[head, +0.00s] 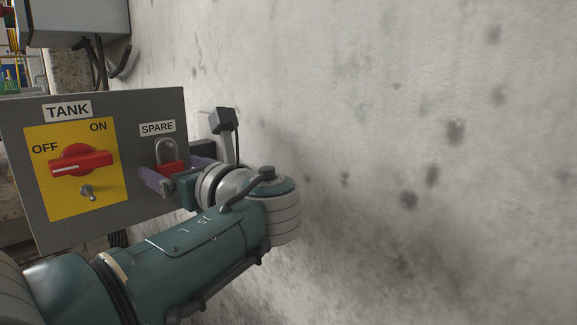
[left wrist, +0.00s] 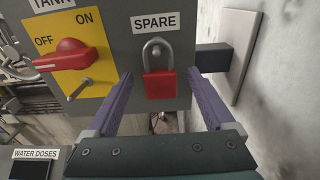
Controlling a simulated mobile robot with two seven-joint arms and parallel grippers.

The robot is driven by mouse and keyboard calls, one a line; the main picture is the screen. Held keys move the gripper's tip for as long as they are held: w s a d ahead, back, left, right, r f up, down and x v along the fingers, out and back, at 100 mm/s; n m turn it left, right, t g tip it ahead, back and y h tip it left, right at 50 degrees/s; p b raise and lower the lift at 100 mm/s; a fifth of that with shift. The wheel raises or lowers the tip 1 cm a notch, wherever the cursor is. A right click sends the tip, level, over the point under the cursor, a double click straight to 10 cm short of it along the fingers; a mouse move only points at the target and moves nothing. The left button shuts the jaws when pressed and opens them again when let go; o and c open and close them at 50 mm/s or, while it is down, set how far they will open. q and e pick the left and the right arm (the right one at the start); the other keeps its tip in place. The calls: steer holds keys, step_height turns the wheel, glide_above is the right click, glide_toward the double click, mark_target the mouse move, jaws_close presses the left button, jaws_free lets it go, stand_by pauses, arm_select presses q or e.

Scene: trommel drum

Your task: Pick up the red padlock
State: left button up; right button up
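The red padlock (left wrist: 159,85) hangs upright by its grey shackle on the grey panel under the SPARE label in the left wrist view. In the head view the padlock (head: 170,167) is partly covered by my gripper. My left gripper (left wrist: 160,88) is open, with its two purple fingers apart on either side of the padlock. I see a gap between the padlock and each finger in the left wrist view. In the head view my left gripper (head: 164,180) is at the padlock's lower front. My right gripper is not in view.
The panel (head: 150,106) carries a yellow plate (head: 110,195) with a red OFF/ON knob (head: 82,161) and a small toggle (head: 88,192), left of the padlock. A concrete wall (head: 420,120) is on the right. A grey box (head: 75,22) hangs above.

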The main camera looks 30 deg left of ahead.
arm_select(q)
jaws_close()
stand_by(0.5)
steer(key=shift+r, duration=0.1)
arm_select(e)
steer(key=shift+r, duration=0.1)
